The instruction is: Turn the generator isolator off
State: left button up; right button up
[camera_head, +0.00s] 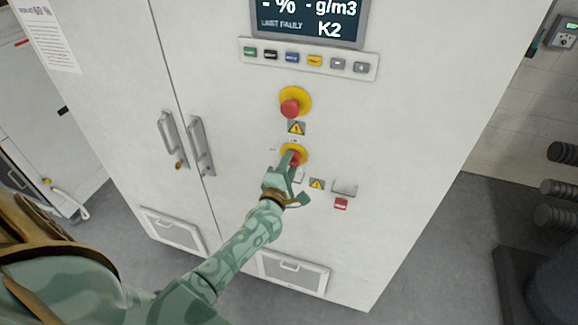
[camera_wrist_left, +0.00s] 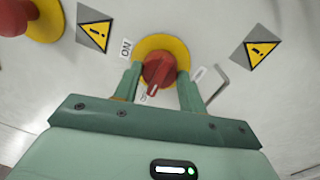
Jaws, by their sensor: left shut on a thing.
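The generator isolator is a red rotary knob on a yellow round plate (camera_head: 292,149), low on the front of the white cabinet. In the left wrist view the red knob (camera_wrist_left: 158,68) sits between my fingers, its handle running roughly down the picture. An ON label (camera_wrist_left: 126,48) is at the plate's upper left. Small white labels lie to the right and below, too small to read. My left gripper (camera_head: 293,160) is shut on the knob, one finger on each side (camera_wrist_left: 158,74). My right gripper is not in view.
A red emergency button (camera_head: 290,108) on a yellow plate sits above the isolator. Warning triangles (camera_head: 296,128) (camera_head: 316,183) are close by. A metal latch (camera_head: 344,188) is to the right. Door handles (camera_head: 201,146) stick out on the left. A display (camera_head: 310,20) and button strip (camera_head: 308,59) are above.

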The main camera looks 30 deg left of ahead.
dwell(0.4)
pick_arm(q)
jog(key=o, duration=1)
jog(key=b+v, duration=0.1)
jog(key=v, duration=1.5)
jog(key=shift+s+d, duration=0.1)
jog(key=shift+d, duration=0.05)
